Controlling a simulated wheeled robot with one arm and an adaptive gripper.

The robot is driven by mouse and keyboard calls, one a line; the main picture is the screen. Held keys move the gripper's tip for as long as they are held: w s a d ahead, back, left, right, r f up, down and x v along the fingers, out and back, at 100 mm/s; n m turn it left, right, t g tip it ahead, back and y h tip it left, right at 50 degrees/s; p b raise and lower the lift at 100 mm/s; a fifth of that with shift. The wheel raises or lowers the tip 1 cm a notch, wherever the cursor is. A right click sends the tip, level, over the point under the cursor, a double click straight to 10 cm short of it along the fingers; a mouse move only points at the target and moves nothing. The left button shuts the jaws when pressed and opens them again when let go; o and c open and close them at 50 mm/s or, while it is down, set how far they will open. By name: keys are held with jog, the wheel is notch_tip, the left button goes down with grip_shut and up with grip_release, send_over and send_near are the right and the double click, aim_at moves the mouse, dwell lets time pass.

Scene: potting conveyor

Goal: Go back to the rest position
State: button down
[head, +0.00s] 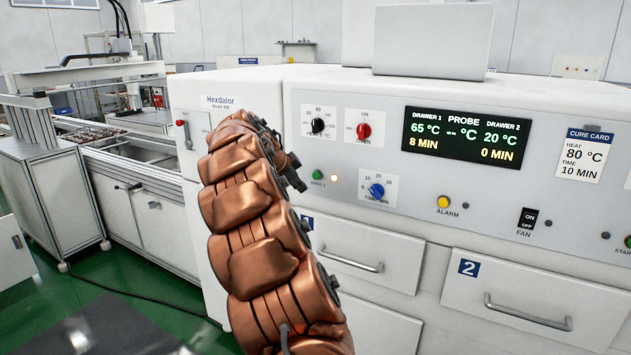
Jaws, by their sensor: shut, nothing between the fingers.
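My copper-coloured segmented arm rises from the bottom middle of the head view and curls over near the left end of the oven's front panel. My gripper (292,178) shows only as a small dark part beyond the arm's upper end, mostly hidden by it. It is shut and empty, in front of the panel, left of the blue time knob (376,191). Whether it touches the panel I cannot tell.
The white oven (560,225) fills the right side. Its display (467,136) reads drawer 1 at 65 °C, 8 MIN. Drawer 1 (345,255) and drawer 2 (530,295) look closed. A conveyor bench (150,215) stands left, with green floor (100,270) before it.

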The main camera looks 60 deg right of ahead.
dwell(0.8)
jog(key=s+a+f+n+y+p, duration=0.15)
jog(key=a+n, duration=0.25)
jog(key=a, duration=0.7)
jog(key=s+a+n+y, duration=0.2)
jog(key=s+a+n, duration=0.15)
jog(key=a, duration=0.75)
jog(key=s+a+f+n+y+p, duration=0.15)
jog(key=a+n, duration=0.35)
jog(key=a, duration=0.6)
jog(key=s+a+f+n+y+p, duration=0.1)
jog(key=s+a+f+n+y, duration=0.1)
jog(key=s+a+n, duration=0.4)
jog(key=s+a+f+n+g+y+p, duration=0.1)
jog(key=s+a+f+n, duration=0.3)
jog(key=s+a, duration=0.9)
jog(key=a+n+y, duration=0.1)
jog(key=a+n, duration=0.1)
jog(key=n, duration=0.1)
jog(key=shift+s+a, duration=0.35)
jog(key=shift+a, duration=0.05)
jog(key=shift+d+f+n, duration=0.1)
jog(key=shift+n, duration=0.15)
